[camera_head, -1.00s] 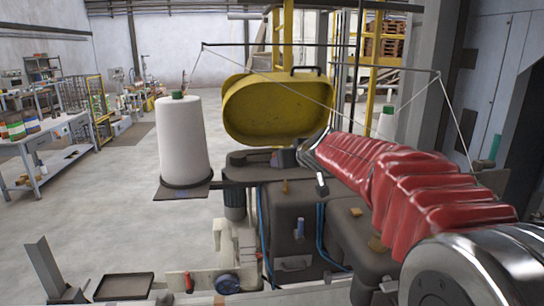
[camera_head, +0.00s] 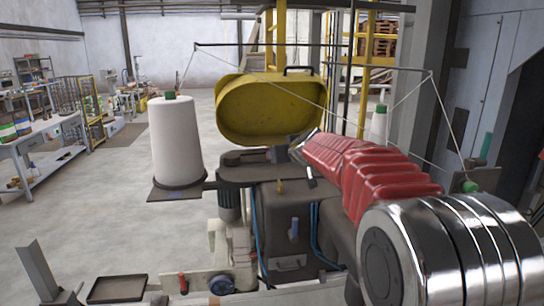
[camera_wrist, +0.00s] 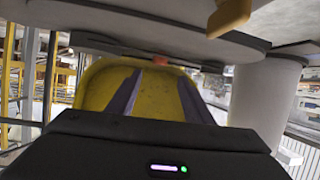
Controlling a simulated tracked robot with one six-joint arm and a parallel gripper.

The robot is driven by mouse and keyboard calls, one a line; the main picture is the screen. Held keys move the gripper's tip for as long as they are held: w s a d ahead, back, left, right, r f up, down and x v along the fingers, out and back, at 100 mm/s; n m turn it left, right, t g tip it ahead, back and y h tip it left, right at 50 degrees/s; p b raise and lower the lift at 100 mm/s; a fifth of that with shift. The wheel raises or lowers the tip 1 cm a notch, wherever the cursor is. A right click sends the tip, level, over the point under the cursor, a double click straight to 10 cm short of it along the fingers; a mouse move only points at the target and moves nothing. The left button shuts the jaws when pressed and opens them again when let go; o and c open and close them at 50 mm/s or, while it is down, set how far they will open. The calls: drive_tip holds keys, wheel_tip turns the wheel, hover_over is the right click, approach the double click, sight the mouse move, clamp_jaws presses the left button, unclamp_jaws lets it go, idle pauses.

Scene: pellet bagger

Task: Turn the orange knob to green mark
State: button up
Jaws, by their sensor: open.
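My gripper (camera_wrist: 158,74) is open and empty, with two dark fingers reaching forward in front of a yellow surface in the wrist view. In the head view its end is small, beyond my red-sleeved arm, in front of the yellow oval cover (camera_head: 268,108). A small orange-red part (camera_wrist: 131,61) shows just beyond the fingertips under a grey edge. A larger yellow-orange piece (camera_wrist: 230,15) sticks out from a grey disc at the top of the wrist view. I cannot tell which is the orange knob. I cannot make out a green mark.
A white thread cone (camera_head: 177,138) stands on a plate left of the machine. A dark machine body (camera_head: 290,235) with blue cables is below the gripper. Thin threads (camera_head: 239,60) cross above the cover. Open floor lies to the left.

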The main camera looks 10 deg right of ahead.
drive_tip(key=shift+x, duration=5.95)
drive_tip(key=shift+c, duration=0.7)
drive_tip(key=c, duration=0.9)
